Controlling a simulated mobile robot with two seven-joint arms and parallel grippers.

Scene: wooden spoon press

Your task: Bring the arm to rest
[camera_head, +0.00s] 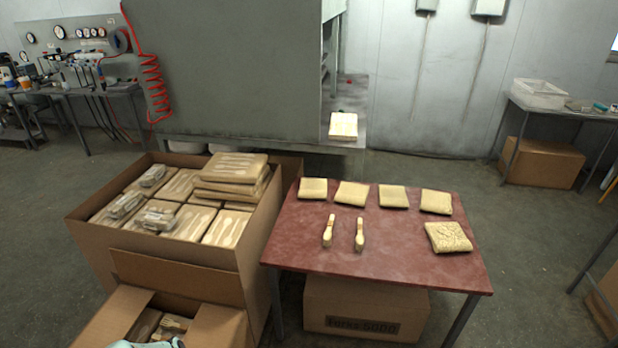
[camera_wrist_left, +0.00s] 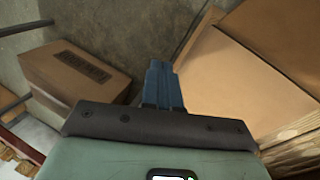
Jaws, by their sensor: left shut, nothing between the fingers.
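My left gripper (camera_wrist_left: 160,84) shows in the left wrist view with its blue fingers together and nothing between them. It hangs over the floor, between a closed cardboard box on the left and larger cardboard surfaces on the right. In the head view only a small pale green piece, which seems to be my arm, shows at the bottom edge by the open carton. The left fingers are not visible there. My right gripper is in neither view.
A red table (camera_head: 310,257) bears several packets and two wooden pieces. A big carton (camera_head: 250,262) of spoon packs stands left of it, with a smaller open carton (camera_head: 222,326) in front. A closed box (camera_head: 365,308) sits under the table. Floor shows right of the table.

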